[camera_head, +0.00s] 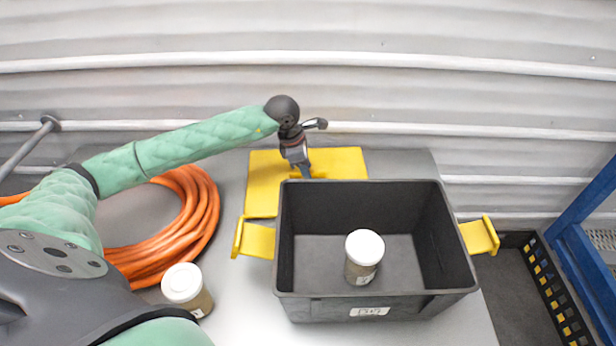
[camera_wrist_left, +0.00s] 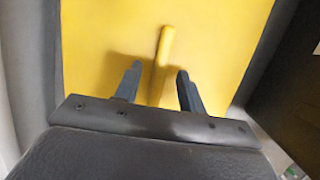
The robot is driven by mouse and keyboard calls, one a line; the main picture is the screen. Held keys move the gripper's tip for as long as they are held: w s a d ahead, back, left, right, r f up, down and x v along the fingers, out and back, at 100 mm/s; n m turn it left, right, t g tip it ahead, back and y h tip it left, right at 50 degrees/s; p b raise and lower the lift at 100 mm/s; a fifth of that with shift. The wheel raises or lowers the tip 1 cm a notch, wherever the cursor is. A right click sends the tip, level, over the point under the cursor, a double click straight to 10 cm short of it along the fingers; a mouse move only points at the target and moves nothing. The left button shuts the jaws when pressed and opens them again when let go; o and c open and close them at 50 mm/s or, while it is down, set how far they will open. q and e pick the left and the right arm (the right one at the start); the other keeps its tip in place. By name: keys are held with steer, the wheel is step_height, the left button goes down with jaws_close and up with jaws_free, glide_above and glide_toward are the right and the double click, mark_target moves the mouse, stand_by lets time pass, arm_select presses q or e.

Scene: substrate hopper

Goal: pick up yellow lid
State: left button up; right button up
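The yellow lid (camera_head: 340,160) lies flat on the grey table behind the black box. In the left wrist view the lid (camera_wrist_left: 100,45) fills most of the picture, with a raised yellow bar handle (camera_wrist_left: 164,50) on it. My left gripper (camera_head: 306,175) is over the lid, close to the box's back wall. In the left wrist view its two dark fingers (camera_wrist_left: 158,85) are apart, one on each side of the handle's near end, with gaps to it. The box's back wall hides part of the lid in the head view. My right gripper is not seen.
The black box (camera_head: 375,306) with yellow side handles stands in front of the lid, holding a white-capped jar (camera_head: 364,250). Another white-capped jar (camera_head: 184,286) stands left of it. An orange hose coil (camera_head: 200,215) lies at left. A blue frame (camera_head: 590,215) is at right.

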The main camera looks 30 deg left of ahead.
arm_select(q)
steer(key=shift+f, duration=0.25)
jaws_close()
